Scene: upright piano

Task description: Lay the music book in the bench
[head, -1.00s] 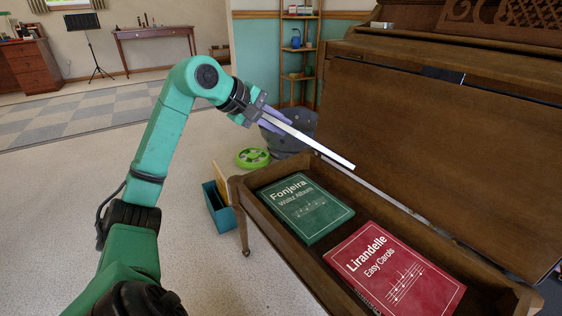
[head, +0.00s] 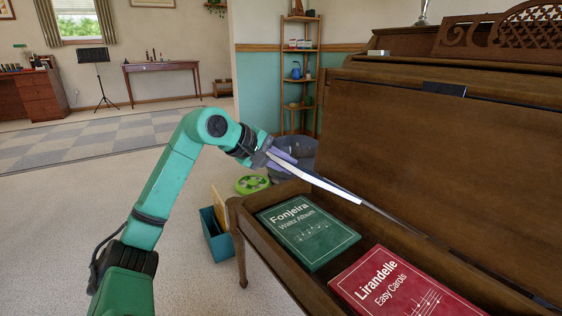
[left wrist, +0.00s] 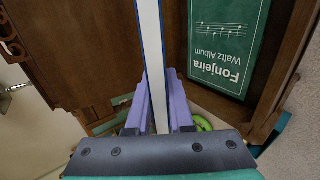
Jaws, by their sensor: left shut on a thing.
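My left gripper (head: 288,166) is shut on a thin music book (head: 325,184), seen nearly edge-on. In the left wrist view the held book (left wrist: 151,65) shows white page edges between blue covers, between the purple fingers. Its title is not visible. The book is over the far left part of the open bench (head: 262,248), near its back edge; whether it touches is unclear. Inside the bench lie a green book, "Fonjeira Waltz Album" (head: 310,247), and a red book, "Lirandelle Easy Carols" (head: 395,285). My right gripper is not in view.
A large brown upright panel (head: 430,170) rises behind the bench, in front of the piano (head: 400,65). A teal box (head: 217,238), a green round thing (head: 252,184) and a grey basket (head: 300,150) stand on the floor left of the bench.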

